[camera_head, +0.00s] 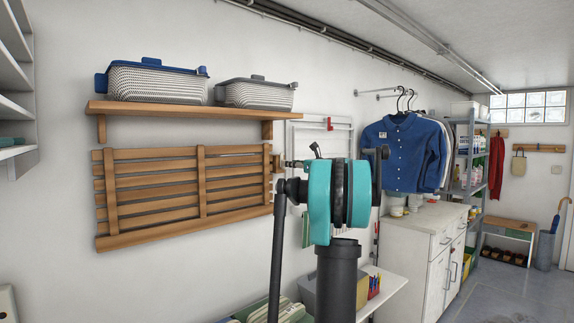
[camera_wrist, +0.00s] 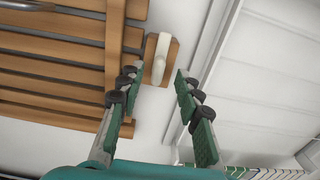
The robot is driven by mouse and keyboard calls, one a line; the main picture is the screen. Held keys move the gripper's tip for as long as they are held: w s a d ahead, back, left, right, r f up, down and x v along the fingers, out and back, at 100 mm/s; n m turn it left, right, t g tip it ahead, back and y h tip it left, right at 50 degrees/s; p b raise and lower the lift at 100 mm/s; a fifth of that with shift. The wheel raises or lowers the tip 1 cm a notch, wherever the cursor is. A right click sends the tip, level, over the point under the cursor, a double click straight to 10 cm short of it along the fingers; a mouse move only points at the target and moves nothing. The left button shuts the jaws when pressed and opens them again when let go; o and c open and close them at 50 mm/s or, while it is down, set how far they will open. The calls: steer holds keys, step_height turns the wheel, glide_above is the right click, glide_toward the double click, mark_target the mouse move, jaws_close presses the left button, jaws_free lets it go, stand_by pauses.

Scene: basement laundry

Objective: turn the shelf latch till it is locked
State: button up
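The shelf latch is a small wooden block (camera_wrist: 172,62) on the white wall, with a cream lever (camera_wrist: 159,62) across it. In the wrist view the lever runs nearly up and down, its lower end pointing between my fingers. The folded slatted wooden shelf (camera_wrist: 60,60) is just left of the latch; it also shows in the head view (camera_head: 150,185), flat against the wall. My gripper (camera_wrist: 156,84) is open and empty, with one finger on each side of the lever's lower end. I see no clear contact. In the head view my arm hides most of the latch area.
A wooden wall shelf (camera_head: 190,110) above holds two baskets (camera_head: 155,82). A white drying rack (camera_head: 305,135) hangs right of the latch, close to my right finger in the wrist view. A white cabinet (camera_head: 405,255) stands further right.

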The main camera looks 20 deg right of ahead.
steer(key=shift+x, duration=2)
steer(key=shift+s, duration=0.1)
steer(key=shift+c, duration=0.2)
jaws_close()
